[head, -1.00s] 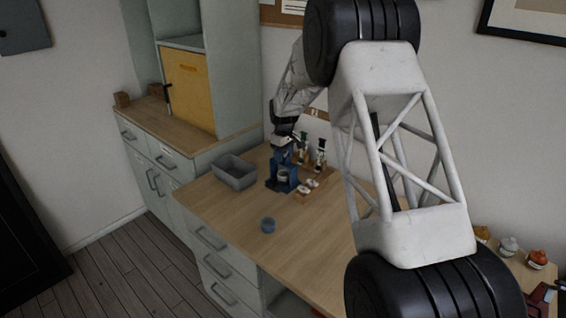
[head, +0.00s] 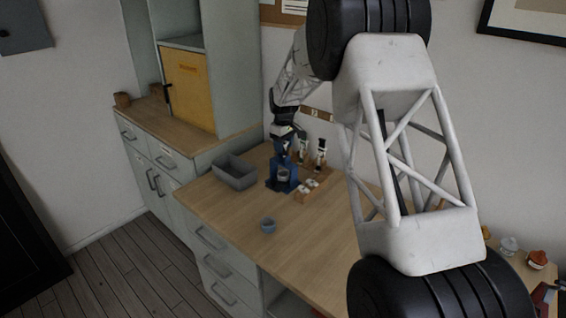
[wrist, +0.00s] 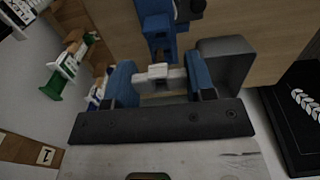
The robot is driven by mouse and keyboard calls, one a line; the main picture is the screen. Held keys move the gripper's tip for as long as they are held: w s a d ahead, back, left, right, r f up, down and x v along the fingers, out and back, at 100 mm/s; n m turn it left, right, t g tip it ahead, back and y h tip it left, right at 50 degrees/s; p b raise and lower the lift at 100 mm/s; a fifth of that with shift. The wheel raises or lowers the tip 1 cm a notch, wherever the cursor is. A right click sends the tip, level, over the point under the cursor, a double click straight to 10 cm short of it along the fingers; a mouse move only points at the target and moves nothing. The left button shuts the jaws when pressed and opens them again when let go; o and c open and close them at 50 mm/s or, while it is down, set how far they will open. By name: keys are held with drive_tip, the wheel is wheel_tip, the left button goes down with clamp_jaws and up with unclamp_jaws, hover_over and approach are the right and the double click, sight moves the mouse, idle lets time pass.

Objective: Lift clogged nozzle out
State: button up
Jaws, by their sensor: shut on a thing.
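In the wrist view my gripper (wrist: 158,80) has its two blue fingers closed on a small pale grey-white piece, the nozzle (wrist: 157,73). The blue dispenser stand (wrist: 157,22) is just beyond it. In the head view my gripper (head: 282,144) is directly above the blue stand (head: 282,182) on the desk. The nozzle is too small to make out there, and I cannot tell whether it is fully clear of the stand.
A grey open bin (head: 235,173) sits left of the stand. A small blue-grey cup (head: 268,225) stands near the desk's front. A wooden rack (head: 325,181) with white syringes (head: 320,153) is close on the right. The front of the desk (head: 310,235) is mostly clear.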

drive_tip(key=shift+r, duration=0.7)
